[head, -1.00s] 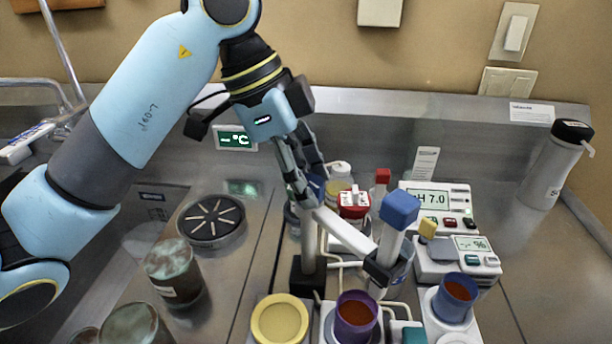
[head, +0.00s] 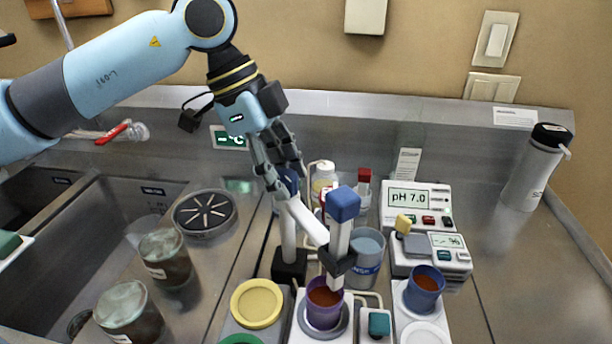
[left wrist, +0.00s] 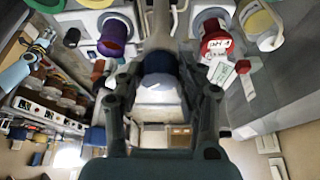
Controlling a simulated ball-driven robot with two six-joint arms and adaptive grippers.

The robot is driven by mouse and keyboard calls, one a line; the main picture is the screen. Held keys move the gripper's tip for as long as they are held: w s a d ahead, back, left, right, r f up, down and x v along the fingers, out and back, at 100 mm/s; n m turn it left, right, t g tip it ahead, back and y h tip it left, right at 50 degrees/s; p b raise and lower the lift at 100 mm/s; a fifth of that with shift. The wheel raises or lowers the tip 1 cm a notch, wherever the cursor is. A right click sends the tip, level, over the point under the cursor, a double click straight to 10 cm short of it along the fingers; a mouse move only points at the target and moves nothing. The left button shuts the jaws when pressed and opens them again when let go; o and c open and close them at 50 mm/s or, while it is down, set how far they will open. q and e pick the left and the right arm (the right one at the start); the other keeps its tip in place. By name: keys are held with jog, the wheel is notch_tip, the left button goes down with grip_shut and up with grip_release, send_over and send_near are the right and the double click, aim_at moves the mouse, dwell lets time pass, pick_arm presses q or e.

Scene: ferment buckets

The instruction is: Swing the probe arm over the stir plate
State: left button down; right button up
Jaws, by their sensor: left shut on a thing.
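The probe arm (head: 308,222) is a white bar on an upright post with a black base (head: 290,266). Its outer end has a black clamp (head: 338,262) holding a white probe with a blue head (head: 343,205). My left gripper (head: 284,180) is shut on the blue knob (left wrist: 158,64) at the arm's post end. The stir plate (head: 306,331) is white, with a teal knob (head: 379,322) at its right. A purple cup (head: 324,309) of red-brown liquid stands on it. The probe's lower end overlaps the cup's rim; its height there is unclear. My right gripper is out of view.
A clear beaker (head: 366,262) stands behind the stir plate. To the right are a pH meter (head: 409,198) and a blue cup (head: 424,290) on another white unit. A yellow-lidded container (head: 257,304) sits left. Dark jars (head: 165,262) stand at the far left.

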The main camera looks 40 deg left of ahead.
pick_arm(q)
jog(key=shift+m, duration=0.4)
jog(key=c, duration=1.2)
grip_release()
jog(key=o, duration=0.3)
jog(key=shift+o, duration=0.2)
jog(key=shift+r, duration=0.1)
jog(key=v, duration=0.5)
jog(key=shift+a+r, duration=0.2)
jog(key=shift+a, duration=0.15)
jog(key=shift+v, duration=0.9)
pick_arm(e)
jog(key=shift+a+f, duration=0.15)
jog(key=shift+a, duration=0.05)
pick_arm(q)
jog(key=shift+w+d+r, duration=0.1)
jog(key=shift+d, duration=0.05)
